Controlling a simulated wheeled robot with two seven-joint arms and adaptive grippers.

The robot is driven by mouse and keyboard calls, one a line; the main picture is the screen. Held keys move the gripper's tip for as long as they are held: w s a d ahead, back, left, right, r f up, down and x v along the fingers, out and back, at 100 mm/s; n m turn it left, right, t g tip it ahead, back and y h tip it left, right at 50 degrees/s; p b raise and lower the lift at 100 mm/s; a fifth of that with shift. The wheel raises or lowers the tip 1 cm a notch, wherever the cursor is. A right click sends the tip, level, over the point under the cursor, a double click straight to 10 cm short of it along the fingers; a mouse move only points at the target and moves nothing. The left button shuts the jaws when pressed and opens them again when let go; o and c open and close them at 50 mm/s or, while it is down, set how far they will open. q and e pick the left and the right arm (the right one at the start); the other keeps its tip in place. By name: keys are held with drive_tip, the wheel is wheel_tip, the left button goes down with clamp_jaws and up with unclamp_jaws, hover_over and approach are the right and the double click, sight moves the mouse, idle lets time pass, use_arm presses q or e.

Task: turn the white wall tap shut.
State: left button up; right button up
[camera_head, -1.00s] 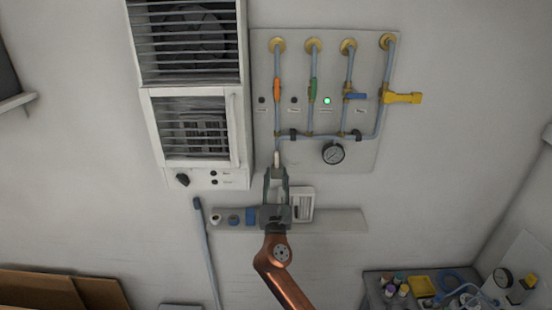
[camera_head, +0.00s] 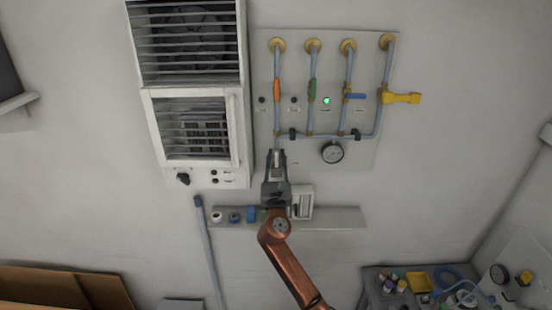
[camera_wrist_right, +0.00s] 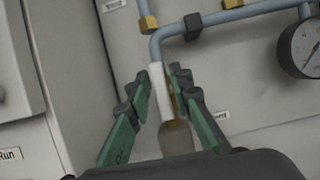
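The white wall tap (camera_wrist_right: 157,85) sits at the lower end of the left pipe on the wall panel. In the right wrist view its white part stands upright between my finger pads, with a brass part beside it. My right gripper (camera_head: 276,154) reaches up from below, its fingertips on either side of the tap; it also shows in the right wrist view (camera_wrist_right: 162,78). The pads look very close to the tap, but I cannot tell whether they press on it. In the head view the gripper mostly hides the tap. My left gripper is out of view.
The pipe panel (camera_head: 350,155) carries an orange tap (camera_head: 277,90), a green tap (camera_head: 312,91), a blue tap (camera_head: 355,96), a yellow tap (camera_head: 402,98) and a gauge (camera_head: 332,152). A white louvred cabinet (camera_head: 197,95) stands close left. A shelf (camera_head: 335,218) is below.

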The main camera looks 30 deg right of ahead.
clamp_jaws()
drive_tip(key=shift+m, duration=0.3)
drive_tip(key=shift+s+d+f+m+g+h+b, duration=0.4)
drive_tip(key=shift+m+g+b, duration=0.85)
drive_tip(key=shift+m, duration=2.4)
drive_tip(key=shift+s+d+f+m+g+h+b, duration=0.1)
drive_tip(key=shift+d+f+m+g+h+b, duration=0.45)
drive_tip(key=shift+m+g, duration=2.1)
drive_tip(key=shift+s+d+f+m+g+h+b, duration=0.35)
drive_tip(key=shift+m+b, duration=0.9)
drive_tip(key=shift+m, duration=3.35)
drive_tip(key=shift+w+a+f+g, duration=0.1)
drive_tip(key=shift+w+a+g, duration=0.05)
drive_tip(key=shift+a+g, duration=0.1)
drive_tip(key=shift+o, duration=1.6)
unclamp_jaws()
drive_tip(key=v, duration=1.2)
